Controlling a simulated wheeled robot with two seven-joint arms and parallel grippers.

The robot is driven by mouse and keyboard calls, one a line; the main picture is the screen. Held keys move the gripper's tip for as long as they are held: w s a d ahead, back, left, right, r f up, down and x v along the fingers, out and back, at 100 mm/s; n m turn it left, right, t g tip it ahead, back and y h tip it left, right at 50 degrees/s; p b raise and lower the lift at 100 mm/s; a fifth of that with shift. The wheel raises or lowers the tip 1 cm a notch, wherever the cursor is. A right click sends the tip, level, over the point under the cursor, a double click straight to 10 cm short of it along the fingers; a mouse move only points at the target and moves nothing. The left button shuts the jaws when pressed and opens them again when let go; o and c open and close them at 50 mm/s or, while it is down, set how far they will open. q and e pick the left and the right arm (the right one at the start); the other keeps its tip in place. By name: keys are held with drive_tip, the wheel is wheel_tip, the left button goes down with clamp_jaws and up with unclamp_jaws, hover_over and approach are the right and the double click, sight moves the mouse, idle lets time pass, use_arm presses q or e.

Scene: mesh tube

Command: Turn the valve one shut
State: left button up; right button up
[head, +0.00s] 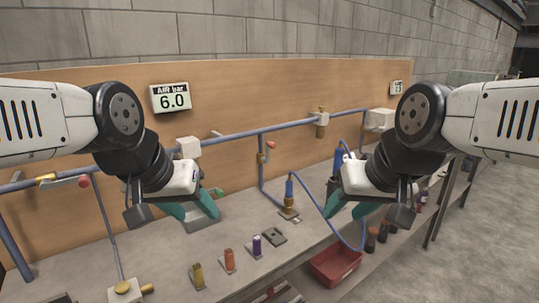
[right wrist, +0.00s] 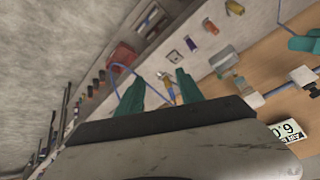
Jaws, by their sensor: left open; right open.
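Several valves sit on the blue pipework, and I cannot tell which is valve one. A brass valve with a red-knobbed lever (head: 70,181) is on the pipe at the far left. Another red-knobbed valve (head: 268,148) is on the vertical pipe in the middle. A brass fitting with a small side handle (head: 124,288) is at the bottom left. My left gripper (head: 196,207) is open and empty above the bench, between the left and middle valves. My right gripper (head: 358,209) is open and empty at the right; its teal fingers also show in the right wrist view (right wrist: 160,98).
Small coloured cylinders (head: 229,260) and a brass-and-blue fitting with a hose (head: 289,195) stand on the bench.

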drive_tip(key=w+d+r+n+t+h, duration=0.1)
drive_tip(key=w+d+t, duration=0.1)
drive_tip(key=w, duration=0.7)
drive_tip(key=w+d+r+t, duration=0.1)
drive_tip(key=w+t, duration=0.1)
drive_tip(key=w, duration=0.8)
drive_tip(key=n+t+y, duration=0.4)
drive_tip(key=n, duration=0.1)
approach(275, 147)
drive_tip(key=w+d+r, duration=0.2)
drive_tip(key=d, duration=0.4)
drive_tip(key=w+a+f+n+y, duration=0.1)
drive_tip(key=a+y, duration=0.1)
drive_tip(key=a+f+n+y, duration=0.1)
drive_tip(key=a+f, duration=0.1)
drive_tip(key=w+a+f+n+y, duration=0.1)
drive_tip(key=a+y, duration=0.1)
drive_tip(key=shift+w+a+f+y, duration=0.15)
drive_tip(key=shift+w+f+y, duration=0.1)
drive_tip(key=shift+w+y, duration=0.1)
drive_tip(key=x, duration=0.6)
drive_tip(key=shift+w+a, duration=0.2)
drive_tip(key=shift+w, duration=0.15)
drive_tip(key=shift+r, duration=0.1)
clamp_jaws()
